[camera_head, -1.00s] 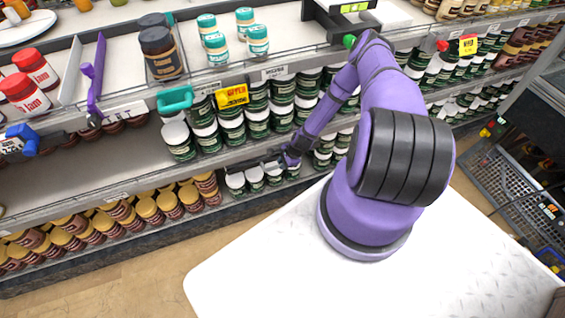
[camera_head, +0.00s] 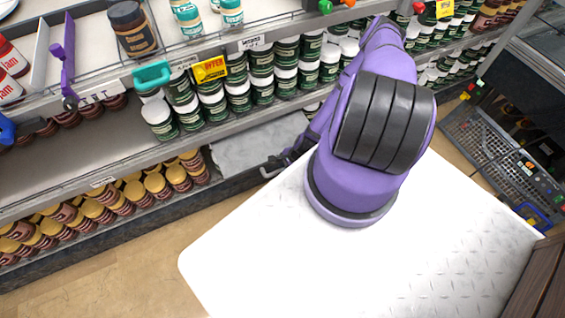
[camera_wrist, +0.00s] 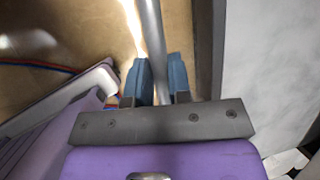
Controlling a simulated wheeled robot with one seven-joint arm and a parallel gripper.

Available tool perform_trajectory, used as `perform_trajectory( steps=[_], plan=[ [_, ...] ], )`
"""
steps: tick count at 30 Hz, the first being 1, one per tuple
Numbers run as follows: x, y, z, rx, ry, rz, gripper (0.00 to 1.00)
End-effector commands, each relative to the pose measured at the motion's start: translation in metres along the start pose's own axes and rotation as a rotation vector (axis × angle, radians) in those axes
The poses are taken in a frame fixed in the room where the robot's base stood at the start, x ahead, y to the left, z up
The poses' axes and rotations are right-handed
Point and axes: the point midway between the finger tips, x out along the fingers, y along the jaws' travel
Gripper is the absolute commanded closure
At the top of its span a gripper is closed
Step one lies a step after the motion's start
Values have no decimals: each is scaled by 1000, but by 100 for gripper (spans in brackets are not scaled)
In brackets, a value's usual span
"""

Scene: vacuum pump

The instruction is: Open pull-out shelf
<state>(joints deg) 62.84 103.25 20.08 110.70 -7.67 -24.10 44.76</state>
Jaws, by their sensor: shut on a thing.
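A grey, mottled flat panel (camera_head: 250,146), which looks like the pull-out shelf, shows low in the rack, below the green jars and left of my arm. In the wrist view, a grey panel (camera_wrist: 268,75) stands at the right, beside a dark edge. My gripper (camera_wrist: 161,80) is shut on a round metal bar (camera_wrist: 150,35), which looks like the shelf's handle and runs between its blue-grey fingers. In the head view my gripper (camera_head: 275,168) is at the panel's near edge, small and partly hidden by my arm.
Dark green jars (camera_head: 210,105) fill the shelf above the panel. Jars with yellow lids (camera_head: 155,183) stand low at the left. Bare floor (camera_head: 90,285) lies in front of the rack. A dark perforated tray (camera_head: 490,140) and equipment stand at the right.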

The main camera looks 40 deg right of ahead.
Motion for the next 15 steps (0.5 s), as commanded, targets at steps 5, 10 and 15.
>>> perform_trajectory(
  steps=[5, 10, 15],
  plan=[
    [0, 0, 0, 0, 1, 0, 100],
    [0, 0, 0, 0, 1, 0, 70],
    [0, 0, 0, 0, 0, 0, 56]
  ],
)
